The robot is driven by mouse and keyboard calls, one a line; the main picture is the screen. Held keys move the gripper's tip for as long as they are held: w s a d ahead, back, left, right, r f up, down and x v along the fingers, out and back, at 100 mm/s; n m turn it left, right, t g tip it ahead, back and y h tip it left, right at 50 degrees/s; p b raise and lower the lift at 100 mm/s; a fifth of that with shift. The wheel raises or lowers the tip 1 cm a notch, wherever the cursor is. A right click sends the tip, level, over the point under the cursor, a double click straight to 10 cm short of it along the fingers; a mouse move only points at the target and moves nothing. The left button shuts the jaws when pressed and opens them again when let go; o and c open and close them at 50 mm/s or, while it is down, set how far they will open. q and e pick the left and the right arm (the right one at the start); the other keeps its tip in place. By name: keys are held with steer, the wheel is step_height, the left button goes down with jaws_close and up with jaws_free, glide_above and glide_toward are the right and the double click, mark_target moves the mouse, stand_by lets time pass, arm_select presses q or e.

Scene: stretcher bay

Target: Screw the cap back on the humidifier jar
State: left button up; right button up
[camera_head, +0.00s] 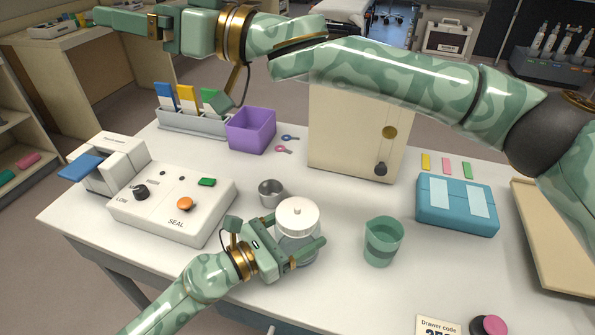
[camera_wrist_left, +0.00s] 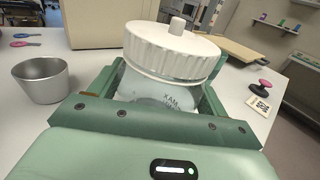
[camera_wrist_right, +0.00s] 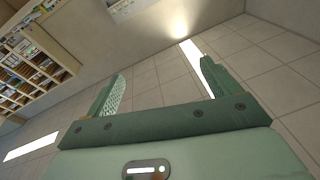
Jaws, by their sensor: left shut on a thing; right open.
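The humidifier jar (camera_head: 297,243) stands on the white table with its white ribbed cap (camera_head: 298,215) on top. In the left wrist view the cap (camera_wrist_left: 170,50) has a small knob and covers the mouth of the pale jar body (camera_wrist_left: 150,92), which bears dark lettering. I cannot tell whether the cap is threaded down. My left gripper (camera_head: 296,236) is shut on the jar body below the cap, one finger on each side. My right gripper (camera_head: 112,17) is open and empty, high at the upper left of the head view, far from the jar. The right wrist view shows nothing between its fingers (camera_wrist_right: 158,68).
A metal cup (camera_head: 271,192) stands just behind the jar. A green cup (camera_head: 383,241) stands to its right, a white sealing machine (camera_head: 172,208) to its left. Behind are a purple bin (camera_head: 251,130) and a beige cabinet (camera_head: 352,135). My right arm crosses above them.

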steer(key=w+d+f+n+t+h, duration=0.1)
steer(key=w+d+f+h, duration=0.15)
steer(key=f+h, duration=0.45)
steer(key=w+d+f+n+h, duration=0.15)
steer(key=d+f+h, duration=0.3)
steer(key=f, duration=0.45)
steer(key=s+d+f+n+g+h, duration=0.2)
steer(key=d+n, duration=0.1)
steer(key=n, duration=0.2)
steer(key=s+d+f+n+g+h, duration=0.1)
steer(key=s+d+f+n+h, duration=0.1)
steer(key=s+d+n+h, duration=0.1)
steer(key=s+d+f+n+g+h, duration=0.2)
steer(key=s+d+n, duration=0.1)
steer(key=d+n, duration=0.2)
steer(key=shift+s+f+n+g+h, duration=0.1)
steer(key=shift+f+n+g+h, duration=0.1)
steer(key=shift+n, duration=0.45)
steer(key=shift+f+n+g+h, duration=0.1)
steer(key=shift+n+h, duration=0.05)
steer(key=shift+n, duration=0.45)
steer(key=shift+d+n, duration=0.15)
steer(key=shift+n, duration=0.35)
